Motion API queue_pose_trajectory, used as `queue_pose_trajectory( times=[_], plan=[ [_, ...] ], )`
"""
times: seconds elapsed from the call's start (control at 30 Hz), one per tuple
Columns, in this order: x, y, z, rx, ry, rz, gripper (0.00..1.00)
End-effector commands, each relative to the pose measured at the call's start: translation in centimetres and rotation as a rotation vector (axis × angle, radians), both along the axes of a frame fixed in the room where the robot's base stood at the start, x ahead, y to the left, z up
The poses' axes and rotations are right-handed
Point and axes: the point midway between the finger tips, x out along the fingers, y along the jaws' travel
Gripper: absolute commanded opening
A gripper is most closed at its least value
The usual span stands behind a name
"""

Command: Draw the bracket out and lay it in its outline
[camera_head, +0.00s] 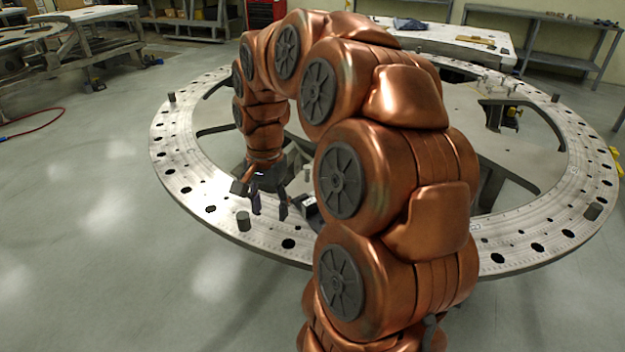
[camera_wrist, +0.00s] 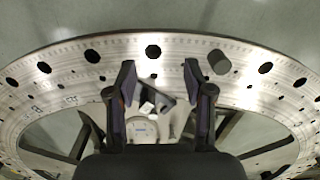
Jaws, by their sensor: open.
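My gripper (camera_head: 269,210) is open and points down over the near left part of the turret plate's ring (camera_head: 190,180). In the wrist view its two fingers (camera_wrist: 160,80) stand apart with nothing gripped. Between and beyond them lies a small dark bar-like piece (camera_wrist: 158,94), slanting, beside pale parts; it may be the bracket, but I cannot tell for sure. In the head view a dark block (camera_head: 309,205) shows just right of the fingers, partly hidden by my arm. I cannot make out the outline in either view.
Grey pegs stand on the ring, one (camera_head: 243,221) left of my gripper; a peg also shows in the wrist view (camera_wrist: 219,62). The ring has several dark holes. Workbenches (camera_head: 440,40) stand behind.

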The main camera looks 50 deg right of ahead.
Motion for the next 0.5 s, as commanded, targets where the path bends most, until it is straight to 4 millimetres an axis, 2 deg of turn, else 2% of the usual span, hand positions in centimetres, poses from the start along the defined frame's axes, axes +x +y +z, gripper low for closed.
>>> queue_pose_trajectory(
  times=[0.03,0.2,0.33,0.5],
  plan=[
    [0.9,-2.3,-0.5,-0.001,-0.004,-0.095,0.52],
    [2.5,-9.3,-1.4,-0.015,-0.02,-0.389,0.52],
    [2.6,-13.2,-2.2,-0.025,-0.023,-0.549,0.52],
    [2.5,-15.6,-2.7,-0.03,-0.026,-0.652,0.52]
  ],
)
